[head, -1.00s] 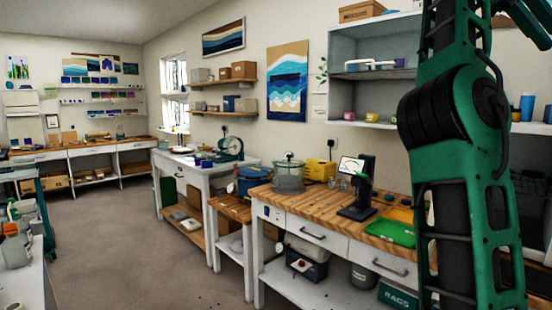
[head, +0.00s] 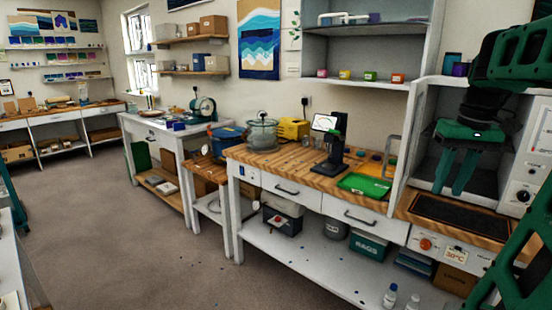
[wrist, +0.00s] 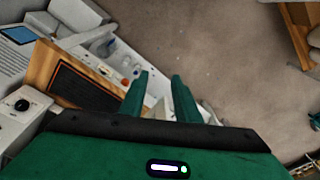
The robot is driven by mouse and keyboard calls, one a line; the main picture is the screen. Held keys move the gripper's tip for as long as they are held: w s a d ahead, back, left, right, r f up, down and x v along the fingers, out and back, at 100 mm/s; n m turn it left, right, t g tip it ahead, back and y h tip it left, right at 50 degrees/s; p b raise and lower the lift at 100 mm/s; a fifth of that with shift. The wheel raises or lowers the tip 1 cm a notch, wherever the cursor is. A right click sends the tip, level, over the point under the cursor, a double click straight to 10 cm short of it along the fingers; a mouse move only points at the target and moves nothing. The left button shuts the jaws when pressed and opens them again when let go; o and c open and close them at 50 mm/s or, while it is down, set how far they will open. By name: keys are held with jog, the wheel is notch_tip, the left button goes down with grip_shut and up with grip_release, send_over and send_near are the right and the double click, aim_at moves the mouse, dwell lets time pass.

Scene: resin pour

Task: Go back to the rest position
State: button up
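My gripper (head: 449,190) hangs fingers down at the right of the head view, with green fingers apart and nothing between them. It appears in front of the open grey cabinet, above the dark mat on the bench's right end. In the wrist view my gripper (wrist: 160,82) also shows two separated, empty fingers, with floor and part of the bench beyond. Part of my green arm crosses the right edge of the head view.
The wooden workbench (head: 290,163) carries a green tray (head: 364,186), a dark stand with a display (head: 331,150) and a clear pot (head: 262,134). A dark mat (head: 460,214) lies near a white appliance (head: 522,195). The grey floor (head: 130,240) at left is open.

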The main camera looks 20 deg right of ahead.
jog(key=s+a+f, duration=0.4)
jog(key=a+f, duration=0.4)
jog(key=a, duration=0.1)
jog(key=s+a+f+g, duration=0.1)
jog(key=s+a+f, duration=0.3)
jog(key=a+f, duration=0.4)
jog(key=shift+s+a+m, duration=0.25)
jog(key=shift+a+m, duration=0.15)
jog(key=shift+a, duration=0.75)
jog(key=shift+w+f+g, duration=0.3)
jog(key=shift+w, duration=0.3)
jog(key=shift+s+d, duration=0.1)
jog(key=shift+d, duration=0.05)
